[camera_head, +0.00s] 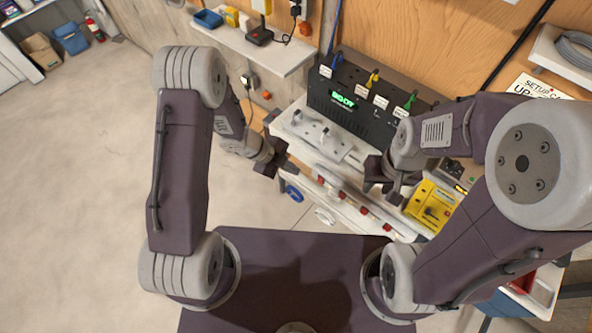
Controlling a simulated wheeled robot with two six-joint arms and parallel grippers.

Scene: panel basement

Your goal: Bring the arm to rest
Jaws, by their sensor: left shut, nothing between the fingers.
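My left arm comes in from the left and bends down to my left gripper (272,158). The dark fingers are shut and empty, just off the left edge of the white bench (305,138). My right arm comes in from the right. My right gripper (388,182) hangs over or near the front of the bench, left of a yellow device. The wrist and the steep view hide its fingertips, so I cannot tell how far apart they are.
A black powered unit (350,97) with a green display and coloured plugs stands at the back of the bench. A yellow device (431,204) is right of my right gripper. A white shelf (262,42) holds small items. The floor (80,170) at left is clear.

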